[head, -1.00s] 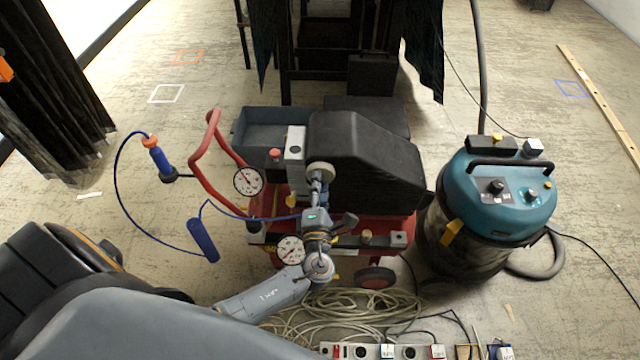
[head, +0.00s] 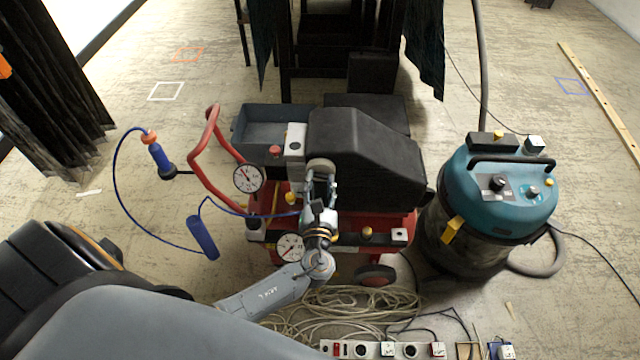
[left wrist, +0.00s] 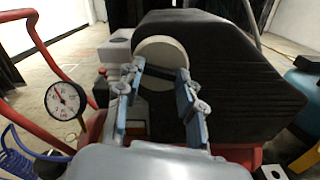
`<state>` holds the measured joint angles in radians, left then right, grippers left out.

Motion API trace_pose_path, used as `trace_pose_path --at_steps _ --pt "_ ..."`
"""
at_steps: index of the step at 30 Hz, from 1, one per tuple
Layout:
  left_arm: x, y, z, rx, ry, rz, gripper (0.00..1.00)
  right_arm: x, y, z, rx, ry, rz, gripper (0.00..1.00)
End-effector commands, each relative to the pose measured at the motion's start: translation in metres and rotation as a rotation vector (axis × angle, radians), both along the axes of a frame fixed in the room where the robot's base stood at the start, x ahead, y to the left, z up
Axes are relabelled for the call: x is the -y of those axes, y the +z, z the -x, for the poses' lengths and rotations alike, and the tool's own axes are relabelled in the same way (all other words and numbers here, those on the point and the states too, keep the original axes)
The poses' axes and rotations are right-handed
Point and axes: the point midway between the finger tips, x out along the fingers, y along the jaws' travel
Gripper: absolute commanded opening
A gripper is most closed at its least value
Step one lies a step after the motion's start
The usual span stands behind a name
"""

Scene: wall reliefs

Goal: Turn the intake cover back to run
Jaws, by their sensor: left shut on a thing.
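The intake cover (head: 320,165) is a round beige disc on the front of the black compressor housing (head: 365,160). It also shows in the left wrist view (left wrist: 163,50), upright and facing me. My left gripper (head: 320,182) reaches it from the front and is shut on it. In the left wrist view, the fingers (left wrist: 160,75) lie on either side of the cover's face, and part of its lower rim is hidden behind them. I cannot read any run mark on it. My right gripper is not in view.
A red handle (head: 203,150) and a pressure gauge (head: 248,178) stand left of the cover, with a blue coiled hose (head: 203,238). A teal vacuum (head: 500,190) stands close on the right. Loose cable (head: 350,305) and a power strip (head: 375,350) lie in front.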

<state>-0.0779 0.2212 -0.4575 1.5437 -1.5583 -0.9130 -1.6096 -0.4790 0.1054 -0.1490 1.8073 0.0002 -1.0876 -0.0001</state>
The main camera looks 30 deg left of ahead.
Motion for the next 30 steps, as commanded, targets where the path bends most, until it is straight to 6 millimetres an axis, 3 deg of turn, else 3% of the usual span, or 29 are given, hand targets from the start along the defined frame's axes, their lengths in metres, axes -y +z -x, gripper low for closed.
trace_pose_path --at_steps 15,30 --pt "0.000 -0.002 0.000 0.116 0.000 0.246 0.06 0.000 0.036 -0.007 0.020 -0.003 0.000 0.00" --pt "0.000 -0.001 0.001 0.129 0.000 0.274 0.06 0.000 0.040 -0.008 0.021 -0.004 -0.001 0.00"
